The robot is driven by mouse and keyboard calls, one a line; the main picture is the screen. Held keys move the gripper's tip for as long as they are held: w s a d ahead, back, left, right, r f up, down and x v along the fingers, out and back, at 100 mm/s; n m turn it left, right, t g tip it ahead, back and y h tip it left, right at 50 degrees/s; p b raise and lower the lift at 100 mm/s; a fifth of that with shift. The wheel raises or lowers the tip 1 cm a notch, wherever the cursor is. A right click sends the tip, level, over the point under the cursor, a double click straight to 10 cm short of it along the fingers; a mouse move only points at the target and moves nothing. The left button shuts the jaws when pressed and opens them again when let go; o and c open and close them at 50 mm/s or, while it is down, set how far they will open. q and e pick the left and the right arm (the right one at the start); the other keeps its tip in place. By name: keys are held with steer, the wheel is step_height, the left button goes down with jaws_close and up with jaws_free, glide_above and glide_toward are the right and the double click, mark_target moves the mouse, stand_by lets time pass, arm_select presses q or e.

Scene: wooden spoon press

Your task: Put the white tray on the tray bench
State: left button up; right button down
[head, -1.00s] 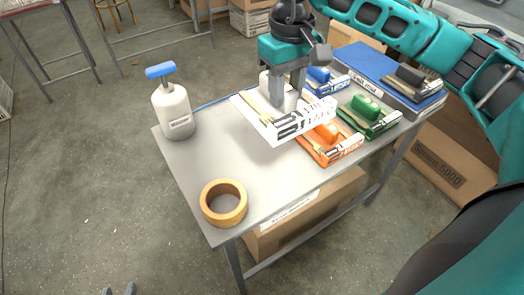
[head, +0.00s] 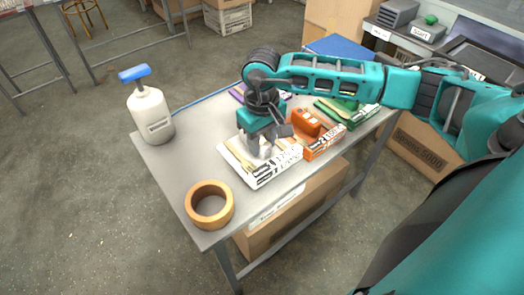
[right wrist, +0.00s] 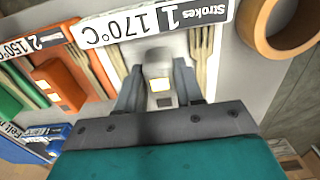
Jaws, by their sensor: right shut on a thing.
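The white tray (head: 257,178) carries a label, wooden cutlery and a pale upright block; its label reads "Strokes 1 170°C" in the right wrist view (right wrist: 150,22). It is at or just above the grey bench top (head: 180,160), between the tape roll and the orange tray; contact is hard to tell. My right gripper (head: 258,152) comes down over the tray's middle. In the right wrist view its fingers (right wrist: 159,88) are shut on the pale block (right wrist: 158,68), with cutlery on both sides. My left gripper is out of view.
An orange tray (head: 322,143) stands close on the right, with a green tray (head: 345,112) beyond. A tape roll (head: 209,204) lies at the front. A white bottle with a blue top (head: 149,112) stands at the left corner. Bare bench lies left of the tray.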

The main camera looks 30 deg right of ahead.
mark_target(262, 151)
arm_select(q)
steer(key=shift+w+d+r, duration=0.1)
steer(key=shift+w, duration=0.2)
arm_select(e)
steer(key=shift+f, duration=1.85)
steer(key=shift+f+b, duration=0.2)
steer(key=shift+b, duration=0.1)
steer(key=c, duration=0.7)
jaws_free()
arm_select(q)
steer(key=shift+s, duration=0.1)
arm_select(e)
steer(key=shift+r+p, duration=0.3)
step_height(262, 151, up, 12)
steer(key=shift+f, duration=0.1)
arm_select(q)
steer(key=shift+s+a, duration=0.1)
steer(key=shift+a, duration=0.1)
